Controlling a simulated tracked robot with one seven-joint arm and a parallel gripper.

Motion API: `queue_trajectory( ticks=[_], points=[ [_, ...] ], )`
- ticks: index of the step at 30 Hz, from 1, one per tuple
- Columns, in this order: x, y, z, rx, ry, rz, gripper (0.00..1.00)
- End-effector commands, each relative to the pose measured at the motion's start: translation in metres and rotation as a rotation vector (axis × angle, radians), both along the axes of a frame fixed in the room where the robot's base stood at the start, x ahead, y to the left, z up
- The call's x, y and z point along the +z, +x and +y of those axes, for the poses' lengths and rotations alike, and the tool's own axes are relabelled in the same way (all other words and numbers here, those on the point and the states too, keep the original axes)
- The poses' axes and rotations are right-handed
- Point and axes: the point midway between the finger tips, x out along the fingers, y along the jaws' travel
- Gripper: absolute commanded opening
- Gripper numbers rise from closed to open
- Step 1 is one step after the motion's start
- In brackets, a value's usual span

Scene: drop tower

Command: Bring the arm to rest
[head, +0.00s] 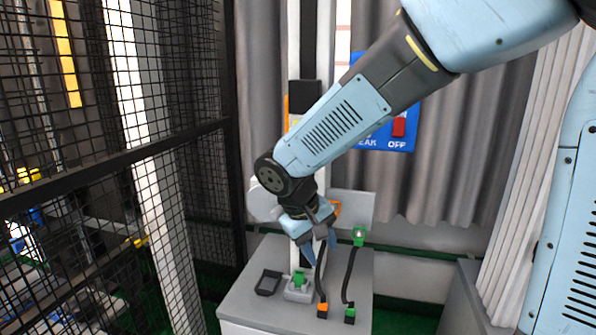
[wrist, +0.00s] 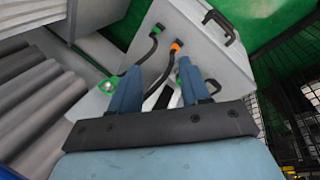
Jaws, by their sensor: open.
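My light-blue arm reaches down from the upper right in the head view. My gripper (head: 321,252) hangs over the grey cabinet top (head: 245,303), with its fingers apart and nothing between them. In the wrist view the two blue fingers of my gripper (wrist: 158,72) are also spread and empty. Beyond the fingers lie black cables with an orange plug (head: 322,310) and a green plug (head: 350,316). In the head view the gripper hides part of the cables, and I cannot tell how close the fingertips are to them.
A grey block with a green top (head: 298,279) and a black handle (head: 268,283) are on the cabinet top. A blue panel (head: 365,142) with a red switch (head: 399,127) stands behind my arm. Black mesh fencing (head: 90,155) is at the left, grey curtains (head: 460,150) behind.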

Motion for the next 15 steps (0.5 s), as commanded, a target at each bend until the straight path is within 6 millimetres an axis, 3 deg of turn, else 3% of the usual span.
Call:
queue_trajectory(
  ticks=[3, 15],
  points=[
    [0.021, -0.005, -0.034, -0.067, 0.074, -0.020, 0.46],
    [0.073, -0.043, -0.123, -0.245, 0.295, -0.139, 0.46]
  ],
)
